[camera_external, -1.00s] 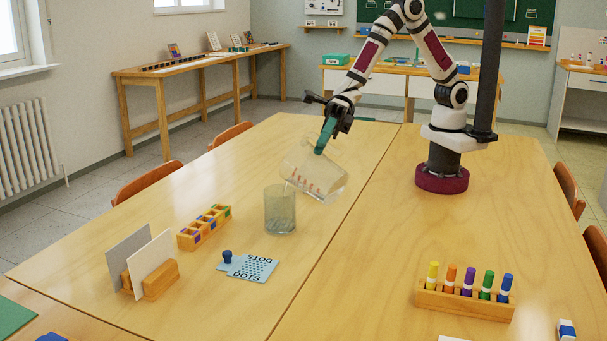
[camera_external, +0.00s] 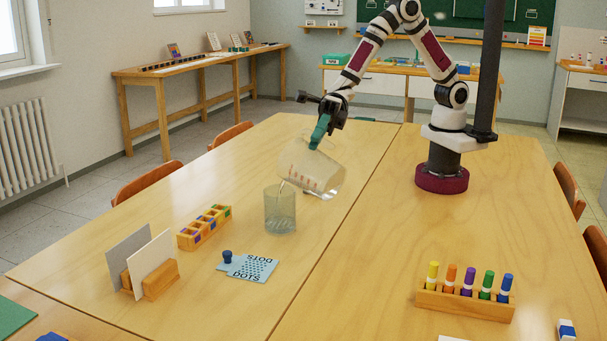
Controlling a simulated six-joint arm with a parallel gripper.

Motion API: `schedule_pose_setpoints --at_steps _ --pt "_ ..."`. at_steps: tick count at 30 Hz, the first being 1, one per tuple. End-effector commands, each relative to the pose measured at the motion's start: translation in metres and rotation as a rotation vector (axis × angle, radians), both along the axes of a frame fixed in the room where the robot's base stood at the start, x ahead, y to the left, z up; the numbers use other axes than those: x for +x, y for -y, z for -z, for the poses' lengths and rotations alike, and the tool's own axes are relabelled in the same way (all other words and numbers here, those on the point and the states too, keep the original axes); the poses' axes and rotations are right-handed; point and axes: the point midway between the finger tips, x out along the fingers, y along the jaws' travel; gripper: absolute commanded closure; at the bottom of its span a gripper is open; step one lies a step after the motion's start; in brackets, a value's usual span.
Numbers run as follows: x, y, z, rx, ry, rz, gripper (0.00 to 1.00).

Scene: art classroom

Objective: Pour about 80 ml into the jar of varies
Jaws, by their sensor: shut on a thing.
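My gripper (camera_external: 322,128) is shut on the green handle of a clear pitcher (camera_external: 314,170) with red markings. The pitcher is held tilted above the table, its mouth low and to the left. Some clear liquid shows in it on its lower right side. A glass jar (camera_external: 280,212) stands upright on the table below and left of the pitcher. The pitcher's lip is close above the jar's rim. How much liquid the jar holds is hard to tell, and I cannot make out a stream for certain.
A wooden block tray (camera_external: 204,228) and a card holder (camera_external: 150,276) stand to the left. A marker rack (camera_external: 465,300) stands front right. The middle right of the table is clear.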

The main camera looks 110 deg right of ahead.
Motion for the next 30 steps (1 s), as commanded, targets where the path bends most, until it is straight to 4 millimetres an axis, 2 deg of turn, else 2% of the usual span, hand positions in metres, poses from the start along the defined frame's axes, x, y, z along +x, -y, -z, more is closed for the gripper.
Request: schedule_pose_setpoints --at_steps 8,10,12,22,30 --pt "0.001 0.0 -0.002 0.012 -0.005 -0.001 1.0" --pt "-0.012 -0.021 0.008 -0.078 0.039 -0.015 1.0" --pt "-0.019 -0.033 0.023 -0.2 0.105 -0.023 1.0" --pt "-0.027 -0.046 0.049 -0.374 0.211 -0.032 1.0" --pt "-0.028 -0.047 0.051 -0.395 0.227 -0.033 1.0"
